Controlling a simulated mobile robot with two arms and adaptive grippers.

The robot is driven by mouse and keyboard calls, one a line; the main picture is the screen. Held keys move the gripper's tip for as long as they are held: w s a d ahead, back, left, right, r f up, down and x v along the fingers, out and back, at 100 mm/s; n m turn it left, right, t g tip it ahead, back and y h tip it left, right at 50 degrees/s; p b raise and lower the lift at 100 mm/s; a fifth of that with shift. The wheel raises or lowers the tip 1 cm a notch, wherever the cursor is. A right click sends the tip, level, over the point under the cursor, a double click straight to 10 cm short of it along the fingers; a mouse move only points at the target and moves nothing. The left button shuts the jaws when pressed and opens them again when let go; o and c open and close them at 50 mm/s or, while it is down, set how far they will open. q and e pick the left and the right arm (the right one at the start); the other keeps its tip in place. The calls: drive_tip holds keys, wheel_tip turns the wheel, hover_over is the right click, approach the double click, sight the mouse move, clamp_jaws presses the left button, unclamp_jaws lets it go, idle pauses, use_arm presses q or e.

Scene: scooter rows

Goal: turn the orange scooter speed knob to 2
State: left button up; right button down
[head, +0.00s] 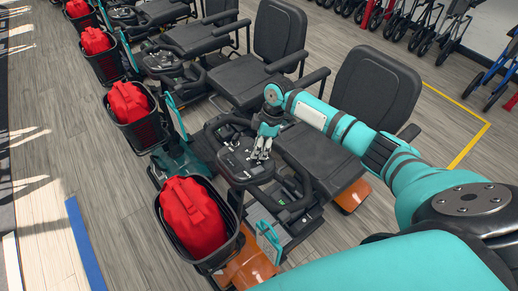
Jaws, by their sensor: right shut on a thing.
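The orange scooter (245,270) is the nearest in the row, with orange body parts at its front and under its black seat. Its dark control console (240,171) sits between the handlebars. My right gripper (261,156) points down at the console, its fingers shut at the console's top. The speed knob is hidden or too small to make out at the fingertips, and its setting cannot be read. My left gripper is not in view.
A black basket with a red bag (192,216) hangs at the scooter's front. The scooter's seat (374,93) stands to the right of the console. More scooters (255,75) line up behind it. Wheeled walkers (425,30) stand at the top right. Grey floor is open at left.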

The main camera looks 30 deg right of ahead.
drive_tip(key=shift+n, duration=0.4)
drive_tip(key=c, duration=1)
unclamp_jaws()
drive_tip(key=shift+o, duration=0.2)
drive_tip(key=shift+r, duration=0.1)
drive_tip(key=v, duration=1.2)
drive_tip(key=shift+w, duration=0.1)
